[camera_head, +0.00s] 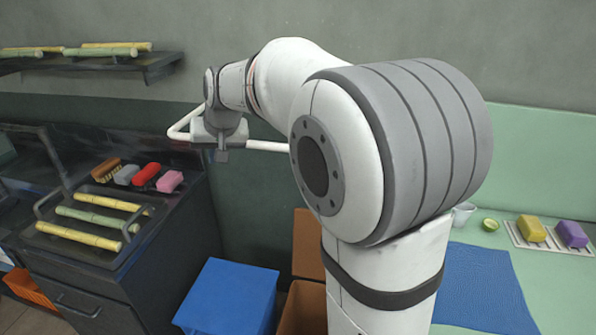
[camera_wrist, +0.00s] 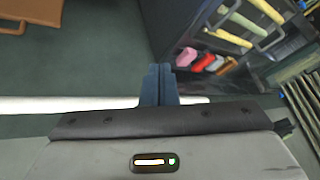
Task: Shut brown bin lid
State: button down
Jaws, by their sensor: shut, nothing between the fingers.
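The brown bin (camera_head: 302,308) stands on the floor at the bottom middle of the head view, partly hidden behind my arm. Its brown lid (camera_head: 306,240) is raised, standing roughly upright at the back of the bin by the wall. A brown panel, which looks like the lid (camera_wrist: 65,22), shows at the top left of the wrist view, cut by the frame edge. My gripper (camera_head: 222,156) is up in the air, left of the lid and higher in the head view, apart from it. Its fingers (camera_wrist: 160,72) are together and empty in the wrist view.
A blue bin (camera_head: 228,295) with a closed top stands left of the brown bin. A dark cabinet (camera_head: 130,262) at left carries a tray of cane (camera_head: 98,262) and several brushes or sponges. A wall shelf (camera_head: 100,63) holds more cane. A green counter (camera_head: 545,285) with a blue cloth (camera_head: 478,285) is at right.

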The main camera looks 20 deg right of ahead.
jog(key=shift+m+t, duration=0.5)
jog(key=shift+t, duration=0.1)
jog(key=w, duration=0.5)
jog(key=w+a+r+p, duration=0.1)
jog(key=w, duration=0.4)
jog(key=w+r+p, duration=0.1)
jog(key=w, duration=0.3)
jog(key=shift+w+a, duration=0.2)
jog(key=shift+w, duration=0.2)
jog(key=d+f+m+g+h+p, duration=0.15)
jog(key=d+f, duration=0.35)
jog(key=d, duration=0.5)
jog(key=d+f+m+g+p, duration=0.15)
jog(key=d+f, duration=0.25)
jog(key=d, duration=0.5)
jog(key=d+f+g+p, duration=0.15)
jog(key=d+f, duration=0.35)
jog(key=d, duration=0.5)
jog(key=s+d+f+m+g, duration=0.1)
jog(key=s+d+f+g, duration=0.2)
jog(key=d, duration=0.4)
jog(key=s+d+f+m, duration=0.1)
jog(key=s+d+f, duration=0.2)
jog(key=d+f, duration=0.3)
jog(key=s+a+f+p, duration=0.1)
jog(key=s+f+p, duration=0.2)
jog(key=f+p, duration=0.2)
jog(key=shift+s+a+f+p, duration=0.15)
jog(key=shift+s+f+p, duration=0.2)
jog(key=shift+f, duration=0.7)
